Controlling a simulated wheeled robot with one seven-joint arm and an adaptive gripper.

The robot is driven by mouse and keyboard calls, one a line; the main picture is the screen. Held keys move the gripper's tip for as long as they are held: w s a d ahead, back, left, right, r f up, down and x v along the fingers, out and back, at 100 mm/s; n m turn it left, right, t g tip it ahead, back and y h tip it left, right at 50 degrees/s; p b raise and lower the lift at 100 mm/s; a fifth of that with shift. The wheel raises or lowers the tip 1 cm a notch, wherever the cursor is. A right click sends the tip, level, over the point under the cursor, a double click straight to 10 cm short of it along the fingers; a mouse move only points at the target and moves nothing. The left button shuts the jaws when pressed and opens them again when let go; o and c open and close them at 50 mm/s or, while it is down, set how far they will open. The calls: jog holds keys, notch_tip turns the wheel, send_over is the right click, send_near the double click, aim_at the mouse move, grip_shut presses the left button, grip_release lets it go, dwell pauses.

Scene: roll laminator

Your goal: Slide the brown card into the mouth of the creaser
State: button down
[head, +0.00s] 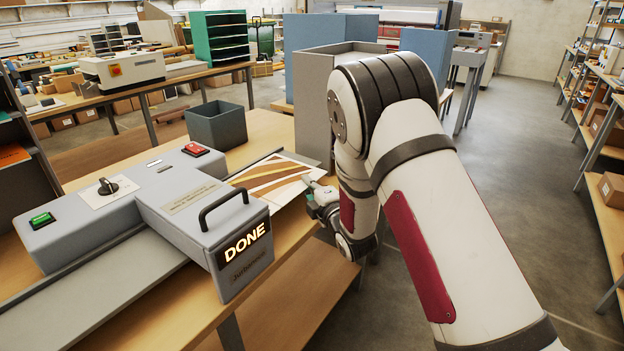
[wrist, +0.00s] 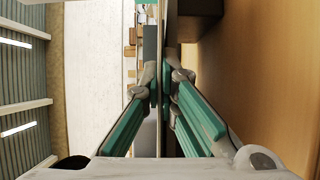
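The card (head: 275,178) has brown and pale bands. In the head view it lies level at the right side of the grey machine (head: 190,205), over a grey feed surface. Its left end meets the machine's side; I cannot tell how far it is inside the mouth, which is hidden. The machine's display (head: 245,242) reads DONE. My gripper (head: 318,188) is at the card's right end. In the wrist view the green-padded fingers (wrist: 164,88) stand close on both sides of a thin sheet seen edge-on, and appear shut on it.
The machine has a green button (head: 42,220), a red button (head: 195,150), a black knob (head: 107,186) and a black handle (head: 222,206). A dark open bin (head: 217,125) stands behind it on the wooden table (head: 270,130). A grey partition (head: 312,100) rises behind my arm. The floor at right is clear.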

aim_at(276, 206)
jog(key=shift+s+a+p, duration=0.75)
jog(key=shift+s+a, duration=0.6)
jog(key=shift+s, duration=0.35)
jog(key=shift+s+a+p, duration=0.7)
jog(key=shift+s+a, duration=0.6)
jog(key=shift+s, duration=0.35)
jog(key=shift+s+a+p, duration=0.75)
jog(key=shift+s+a, duration=0.6)
jog(key=shift+s, duration=0.35)
jog(key=shift+f, duration=0.3)
jog(key=c, duration=2.3)
grip_release()
jog(key=o, duration=0.6)
